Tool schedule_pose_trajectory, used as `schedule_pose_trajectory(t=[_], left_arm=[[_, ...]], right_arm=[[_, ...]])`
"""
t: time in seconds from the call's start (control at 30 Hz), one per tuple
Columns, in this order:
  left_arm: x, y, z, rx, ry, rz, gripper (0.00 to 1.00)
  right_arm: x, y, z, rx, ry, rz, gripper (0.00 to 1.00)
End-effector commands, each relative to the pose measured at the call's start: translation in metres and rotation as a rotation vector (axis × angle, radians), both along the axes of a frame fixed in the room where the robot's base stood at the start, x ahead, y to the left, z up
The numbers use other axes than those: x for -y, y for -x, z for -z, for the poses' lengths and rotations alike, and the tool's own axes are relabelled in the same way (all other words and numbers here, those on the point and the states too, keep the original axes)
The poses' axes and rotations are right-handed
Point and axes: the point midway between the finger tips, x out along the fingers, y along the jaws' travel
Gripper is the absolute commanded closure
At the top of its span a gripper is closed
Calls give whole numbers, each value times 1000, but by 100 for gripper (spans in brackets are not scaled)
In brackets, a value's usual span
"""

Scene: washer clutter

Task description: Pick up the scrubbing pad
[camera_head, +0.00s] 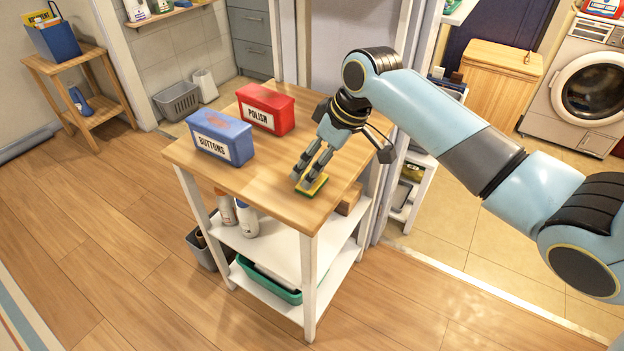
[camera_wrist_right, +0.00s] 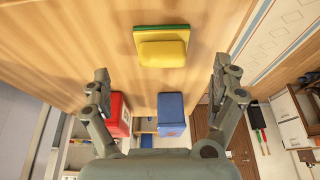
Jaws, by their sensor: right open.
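The scrubbing pad (camera_head: 318,187), yellow and green, lies on the wooden top of the white trolley, near its right front edge. In the right wrist view the pad (camera_wrist_right: 162,52) shows whole at the top middle, with a yellow block against a green layer. My right gripper (camera_head: 306,177) is just above the pad in the head view, its fingers pointing down and partly hiding it. In the wrist view its two fingers (camera_wrist_right: 163,78) are wide apart with nothing between them. I cannot tell if a finger touches the pad. My left gripper is not in view.
A blue "BUTTONS" box (camera_head: 220,136) and a red "POLISH" box (camera_head: 265,108) stand on the trolley top (camera_head: 262,176), left of and behind the gripper. Bottles (camera_head: 246,217) and a green tray (camera_head: 268,281) sit on lower shelves. A wall edge rises close behind the trolley.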

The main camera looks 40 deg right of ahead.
Motion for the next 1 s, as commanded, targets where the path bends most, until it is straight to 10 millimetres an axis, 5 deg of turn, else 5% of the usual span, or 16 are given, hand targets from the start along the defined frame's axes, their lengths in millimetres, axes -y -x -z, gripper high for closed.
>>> schedule_pose_trajectory(t=[0.27, 0.57, 1.0], left_arm=[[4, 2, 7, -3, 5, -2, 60], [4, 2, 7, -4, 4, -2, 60], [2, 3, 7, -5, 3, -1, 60]], right_arm=[[-8, -11, 40, -3, -1, 0, 6], [-8, -13, 45, -1, 0, 0, 6], [-8, -13, 45, -1, 0, 0, 62]])
